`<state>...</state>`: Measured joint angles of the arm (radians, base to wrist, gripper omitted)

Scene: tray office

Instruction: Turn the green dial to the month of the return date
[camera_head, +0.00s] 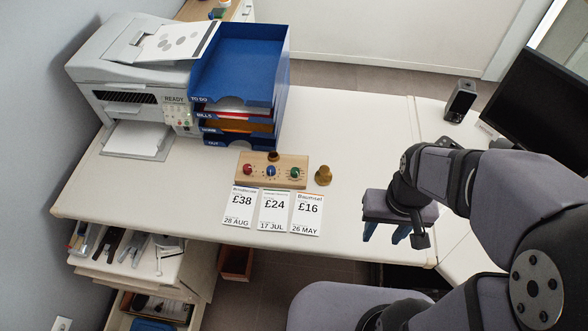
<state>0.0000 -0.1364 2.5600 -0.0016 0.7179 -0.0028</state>
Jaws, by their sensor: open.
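A wooden block (282,163) on the white desk carries three dials: a red dial (248,170), a blue dial (271,171) and the green dial (295,172) at its right end. The marks around the dials and the green dial's setting are too small to read. Three white cards lie in front of the block: a £38 card (239,205) with 28 AUG, a £24 card (273,210) with 17 JUL and a £16 card (307,212) with 26 MAY. My gripper (387,236) is open and empty, right of the cards near the desk's front edge, apart from the block.
Blue stacked trays (238,75) and a printer (140,75) stand behind at left. A monitor (545,105) and speaker (460,100) are at right.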

